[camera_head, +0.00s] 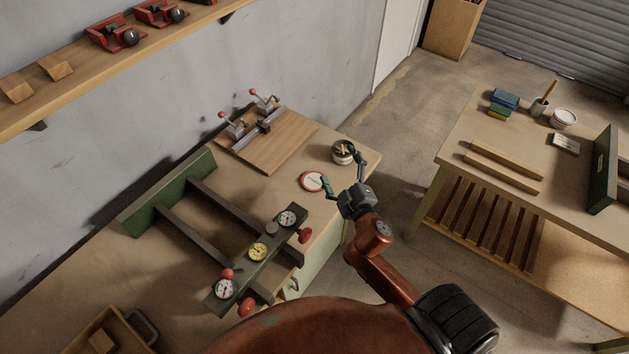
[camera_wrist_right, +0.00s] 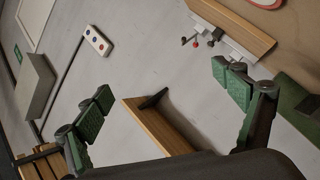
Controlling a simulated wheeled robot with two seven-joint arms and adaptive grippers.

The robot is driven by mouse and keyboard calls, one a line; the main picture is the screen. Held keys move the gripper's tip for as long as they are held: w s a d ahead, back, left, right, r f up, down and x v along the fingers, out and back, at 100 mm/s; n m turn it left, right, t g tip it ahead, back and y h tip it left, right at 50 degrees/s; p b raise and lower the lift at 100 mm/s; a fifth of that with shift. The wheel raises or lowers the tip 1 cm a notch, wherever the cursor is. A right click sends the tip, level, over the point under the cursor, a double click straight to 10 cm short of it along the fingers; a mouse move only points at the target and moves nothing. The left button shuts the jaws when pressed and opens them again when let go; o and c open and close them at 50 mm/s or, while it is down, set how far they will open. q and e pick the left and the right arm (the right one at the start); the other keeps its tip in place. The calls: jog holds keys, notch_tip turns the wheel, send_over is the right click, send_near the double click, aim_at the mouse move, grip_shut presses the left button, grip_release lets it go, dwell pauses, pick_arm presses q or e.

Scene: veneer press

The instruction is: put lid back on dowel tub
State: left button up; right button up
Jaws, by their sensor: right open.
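The lid (camera_head: 313,181), a white disc with a red rim, lies flat on the workbench. The dowel tub (camera_head: 342,152) stands just behind and to the right of it, a small round container with an open top and pale dowel ends inside. My right gripper (camera_head: 343,171) is open and empty, with one finger beside the lid and the other beside the tub; I cannot tell its height above the bench. In the wrist view its green-padded fingers (camera_wrist_right: 168,103) are wide apart with nothing between them. A red curved edge, probably the lid's rim, shows at the top right. My left gripper is not in view.
A green press frame with gauges (camera_head: 258,250) stands on the bench left of the lid. A wooden board with red-knobbed clamps (camera_head: 268,140) lies behind. A second table (camera_head: 480,130) stands across a floor gap at right. A wall shelf (camera_head: 110,60) is at upper left.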

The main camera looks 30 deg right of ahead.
jog(key=w+a+r+n+t+y, duration=0.4)
jog(key=a+r+n+y, duration=0.1)
jog(key=a+r+n, duration=0.3)
jog(key=w+a+r+n+g+y, duration=0.1)
jog(key=a+n+g+y, duration=0.5)
jog(key=a+n+y, duration=0.75)
notch_tip(320, 180, down, 8)
jog(key=a+n+g+h, duration=0.2)
jog(key=n+g+h, duration=0.25)
jog(key=n, duration=0.35)
jog(key=w+d+f+n+g+h, duration=0.2)
jog(key=d+f+g+h, duration=0.2)
jog(key=d+f, duration=0.35)
jog(key=d+h, duration=0.1)
jog(key=d, duration=0.3)
jog(key=d+f+g+h, duration=0.1)
jog(key=d+h, duration=0.1)
jog(key=d, duration=0.3)
jog(key=d+m+h, duration=0.1)
jog(key=d+h, duration=0.1)
jog(key=d, duration=0.3)
jog(key=shift+d+f+g, duration=0.1)
jog(key=shift+f+g, duration=0.25)
